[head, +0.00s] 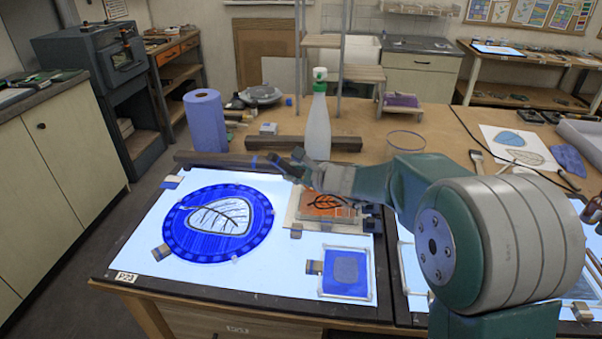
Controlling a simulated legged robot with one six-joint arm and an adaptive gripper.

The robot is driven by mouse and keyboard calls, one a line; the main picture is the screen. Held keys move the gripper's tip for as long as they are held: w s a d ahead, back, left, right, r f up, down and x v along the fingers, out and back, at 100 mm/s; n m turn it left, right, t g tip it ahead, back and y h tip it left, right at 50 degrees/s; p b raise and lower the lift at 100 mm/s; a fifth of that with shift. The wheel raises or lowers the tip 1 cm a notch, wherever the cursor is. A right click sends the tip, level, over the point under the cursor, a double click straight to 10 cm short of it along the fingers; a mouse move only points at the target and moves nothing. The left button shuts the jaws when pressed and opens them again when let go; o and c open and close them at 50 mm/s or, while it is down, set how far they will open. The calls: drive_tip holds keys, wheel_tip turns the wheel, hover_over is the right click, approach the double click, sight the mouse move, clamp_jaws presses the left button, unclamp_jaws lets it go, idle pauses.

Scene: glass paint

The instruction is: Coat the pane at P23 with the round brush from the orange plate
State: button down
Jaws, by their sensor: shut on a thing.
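The label P23 (125,277) is on the front left corner of a lit table (190,287). On this table lies a round blue pane (185,238) with a pale leaf in its middle. A smaller square pane with blue paint (346,285) lies at the front right. The orange plate (318,200), with a dark leaf outline, lies behind the square pane, partly under my arm. My gripper (278,166) is above the back edge of the lit table, left of the orange plate. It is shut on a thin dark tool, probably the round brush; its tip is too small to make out.
A white spray bottle with green top (317,125) stands just behind my gripper. A blue paper roll (205,122) stands at the back left. Dark bars (335,143) lie along the lit table's back. My arm covers much of the right side.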

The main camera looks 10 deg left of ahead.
drive_tip(key=shift+a, duration=0.65)
drive_tip(key=shift+r, duration=2.55)
drive_tip(key=shift+d, duration=0.1)
drive_tip(key=s+d, duration=0.4)
drive_tip(key=d, duration=0.8)
wheel_tip(320, 180, down, 4)
drive_tip(key=a, duration=1.2)
drive_tip(key=shift+s, duration=0.4)
